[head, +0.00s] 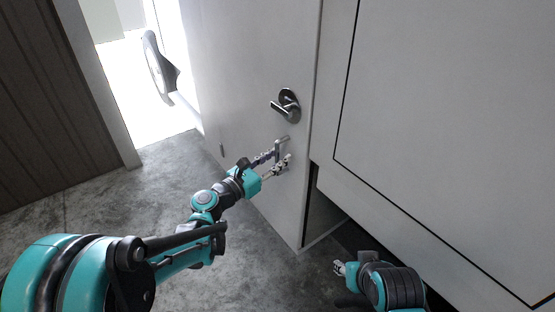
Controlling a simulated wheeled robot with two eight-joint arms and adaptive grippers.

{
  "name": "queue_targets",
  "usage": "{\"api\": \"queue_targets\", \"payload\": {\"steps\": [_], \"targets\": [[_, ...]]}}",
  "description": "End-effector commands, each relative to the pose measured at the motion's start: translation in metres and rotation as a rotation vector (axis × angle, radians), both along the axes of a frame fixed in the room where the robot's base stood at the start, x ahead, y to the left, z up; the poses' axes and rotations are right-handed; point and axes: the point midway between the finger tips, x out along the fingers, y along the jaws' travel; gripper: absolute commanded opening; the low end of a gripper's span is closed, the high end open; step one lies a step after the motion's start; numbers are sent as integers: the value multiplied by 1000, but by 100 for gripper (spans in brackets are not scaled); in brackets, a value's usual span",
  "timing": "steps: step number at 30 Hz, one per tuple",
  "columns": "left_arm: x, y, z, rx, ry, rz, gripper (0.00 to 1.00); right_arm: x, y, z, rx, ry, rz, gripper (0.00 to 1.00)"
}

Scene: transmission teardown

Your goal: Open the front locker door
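The pale grey door (255,60) stands upright in the middle of the head view. It has a metal lever handle (287,106) on a round plate near its right edge. A dark gap shows beside the lower part of that edge, so the door looks ajar. My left gripper (282,153) is in front of the door, below the lever and apart from it. Its fingers are spread with nothing visible between them; whether they touch the door is unclear. My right gripper (338,268) is low, right of the door's bottom corner, small and partly hidden by its own wrist.
A large white panel (430,110) with black seams fills the right side. A brown ribbed wall (60,90) stands at the left. Bare concrete floor (165,180) is free at left.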

Motion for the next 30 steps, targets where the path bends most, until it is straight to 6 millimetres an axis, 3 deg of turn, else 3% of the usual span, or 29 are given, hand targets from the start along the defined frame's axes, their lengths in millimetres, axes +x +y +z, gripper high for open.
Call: {"api": "queue_targets", "payload": {"steps": [8, 12, 23, 30], "targets": [[2, -2, 0, 1, -1, -1, 32, 0, 0, 0, 0, 0, 0, 40], [2, -2, 0, 1, -1, -1, 0, 0, 0, 0, 0, 0, 0, 40], [-2, 4, 0, 1, 0, -11, 0, 0, 0, 0, 0, 0, 0, 40], [-22, 41, 0, 2, -1, -94, 0, 0, 0, -1, 0, 0, 0, 40]]}}
